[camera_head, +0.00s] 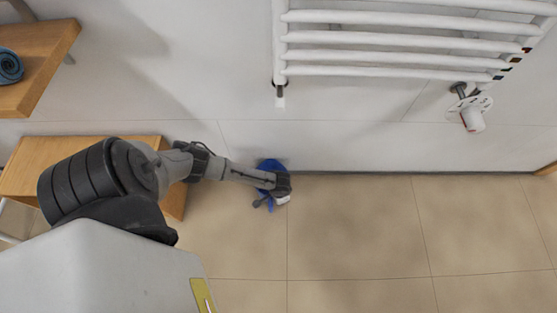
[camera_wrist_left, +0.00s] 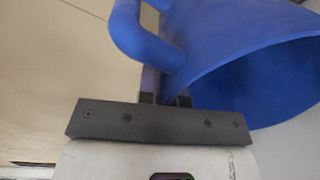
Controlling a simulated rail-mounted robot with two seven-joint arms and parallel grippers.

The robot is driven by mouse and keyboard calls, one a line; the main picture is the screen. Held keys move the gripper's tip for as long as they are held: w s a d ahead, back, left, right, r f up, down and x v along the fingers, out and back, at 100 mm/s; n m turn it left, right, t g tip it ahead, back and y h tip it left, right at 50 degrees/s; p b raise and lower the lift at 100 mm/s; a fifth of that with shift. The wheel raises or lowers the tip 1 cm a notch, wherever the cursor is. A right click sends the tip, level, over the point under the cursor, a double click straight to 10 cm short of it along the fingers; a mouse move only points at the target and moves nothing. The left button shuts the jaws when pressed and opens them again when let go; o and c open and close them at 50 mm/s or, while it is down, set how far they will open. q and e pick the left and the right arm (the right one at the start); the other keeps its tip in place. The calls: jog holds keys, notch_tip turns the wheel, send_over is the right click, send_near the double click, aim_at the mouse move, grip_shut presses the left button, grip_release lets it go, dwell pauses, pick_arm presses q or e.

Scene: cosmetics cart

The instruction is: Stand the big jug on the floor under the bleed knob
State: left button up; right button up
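The big blue jug (camera_head: 268,165) is by the foot of the wall, below the left end of the radiator and partly hidden by my left arm. In the left wrist view the jug (camera_wrist_left: 245,45) fills the upper right, its wide opening facing the camera and its loop handle (camera_wrist_left: 140,35) at the upper left. My left gripper (camera_wrist_left: 166,98) has its fingers on either side of blue material where handle and wall meet. Whether the jug touches the floor cannot be told. A small fitting (camera_head: 280,97) hangs under the radiator's left end; whether it is the bleed knob is unclear. My right gripper is not in view.
The white towel radiator (camera_head: 390,70) is on the wall, with a white and reddish valve (camera_head: 472,118) at its lower right. A wooden shelf (camera_head: 40,55) with a blue rolled towel (camera_head: 9,66) and a wooden bench (camera_head: 95,146) are at left. The tiled floor (camera_head: 360,225) is clear.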

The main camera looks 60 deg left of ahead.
pick_arm(q)
jog(key=o, duration=0.3)
jog(key=shift+o, duration=0.2)
notch_tip(320, 180, up, 12)
jog(key=p, duration=0.8)
jog(key=s+d+r+m+t+h, duration=0.1)
jog(key=s+d+r, duration=0.1)
jog(key=d+r, duration=0.5)
jog(key=s+d+r+m+t+h, duration=0.1)
jog(key=s+d+r+h, duration=0.15)
jog(key=d+r, duration=0.45)
jog(key=s+a+r+y, duration=0.1)
jog(key=s+r, duration=0.2)
jog(key=r, duration=0.2)
jog(key=s+a+r+t+y, duration=0.1)
jog(key=s+r, duration=0.1)
jog(key=r, duration=0.3)
jog(key=shift+s+r+n, duration=0.35)
jog(key=shift+s+n, duration=0.05)
jog(key=shift+a, duration=0.1)
